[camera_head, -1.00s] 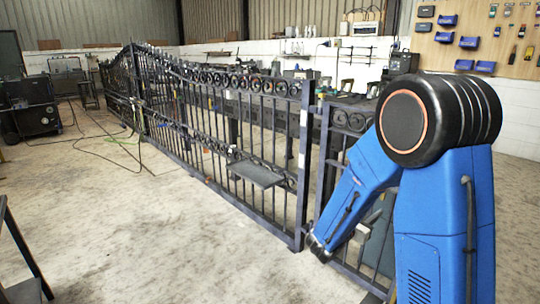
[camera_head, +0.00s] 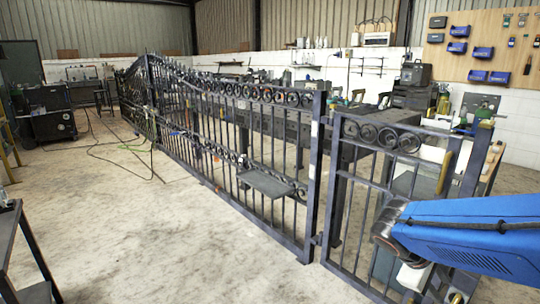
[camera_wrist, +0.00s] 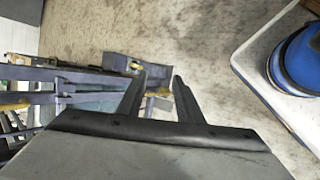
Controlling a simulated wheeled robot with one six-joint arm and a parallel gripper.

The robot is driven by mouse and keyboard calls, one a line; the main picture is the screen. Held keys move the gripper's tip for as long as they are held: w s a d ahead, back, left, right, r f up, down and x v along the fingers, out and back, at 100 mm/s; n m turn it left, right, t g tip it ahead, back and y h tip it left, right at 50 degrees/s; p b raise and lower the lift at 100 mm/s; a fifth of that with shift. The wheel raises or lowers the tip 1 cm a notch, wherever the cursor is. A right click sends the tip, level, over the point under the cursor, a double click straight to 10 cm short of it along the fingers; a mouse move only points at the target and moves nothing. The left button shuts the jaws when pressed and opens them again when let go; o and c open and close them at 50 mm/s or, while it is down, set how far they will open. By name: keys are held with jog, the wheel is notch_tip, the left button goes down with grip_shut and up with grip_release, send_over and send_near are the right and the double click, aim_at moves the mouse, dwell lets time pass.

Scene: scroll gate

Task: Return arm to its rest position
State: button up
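My arm (camera_head: 475,240) shows as a blue link at the lower right of the head view, in front of the right gate section. My gripper (camera_wrist: 159,78) shows in the wrist view with its two dark fingers apart and nothing between them. The floor and some metalwork show beyond the fingers. I cannot make out the gripper's fingers in the head view. The dark metal scroll gate (camera_head: 314,170) stands upright across the middle, with rings along its top and a flat grey plate (camera_head: 265,183) on its front.
Bare concrete floor (camera_head: 150,240) lies open in front of the gate. A dark metal stand (camera_head: 30,250) is at the lower left. Workbenches and tools stand behind the gate. A black machine (camera_head: 48,112) with cables on the floor is at the back left.

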jog(key=s+a+r+m+t+y, duration=0.1)
jog(key=s+a+m+t+y, duration=0.1)
jog(key=a, duration=0.5)
jog(key=s+a+r+m+t+y, duration=0.2)
jog(key=s+a+m+y, duration=0.3)
jog(key=a+y, duration=0.1)
jog(key=shift+a, duration=0.5)
dwell(1.2)
